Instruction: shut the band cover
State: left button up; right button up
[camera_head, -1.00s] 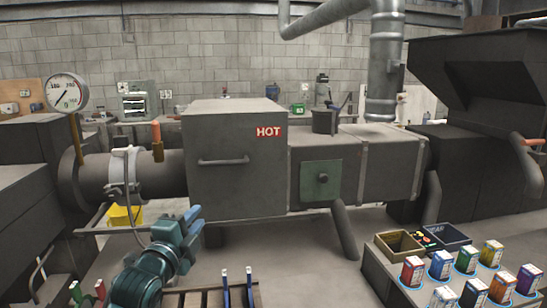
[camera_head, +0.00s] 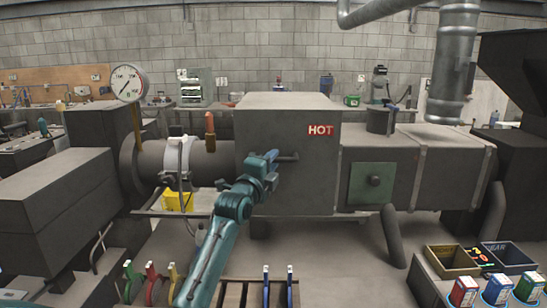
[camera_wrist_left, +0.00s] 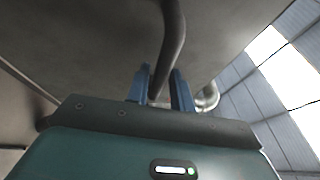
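The band cover (camera_head: 285,185) is a large grey box with a red HOT label (camera_head: 320,130), around the barrel (camera_head: 212,162) in the head view. A bar handle (camera_head: 289,157) is on its front face. My left gripper (camera_head: 272,158) is in front of the cover at the left part of the handle and hides that part. In the left wrist view, the handle bar (camera_wrist_left: 168,45) runs down between the two blue fingers of my left gripper (camera_wrist_left: 160,88). The fingers stand apart, and I see no clear grip on the bar. My right gripper is out of view.
A dial gauge (camera_head: 127,82) and an orange-topped post (camera_head: 210,132) stand left of the cover. A green panel (camera_head: 371,184) is to its right. Coloured-handled tools (camera_head: 150,280) and a slatted rack (camera_head: 240,293) are below. Small cartons (camera_head: 497,289) stand at the lower right.

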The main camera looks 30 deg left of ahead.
pick_arm(q)
jog(key=shift+w+r, duration=0.1)
jog(key=shift+w, duration=0.55)
jog(key=shift+c, duration=0.3)
grip_shut()
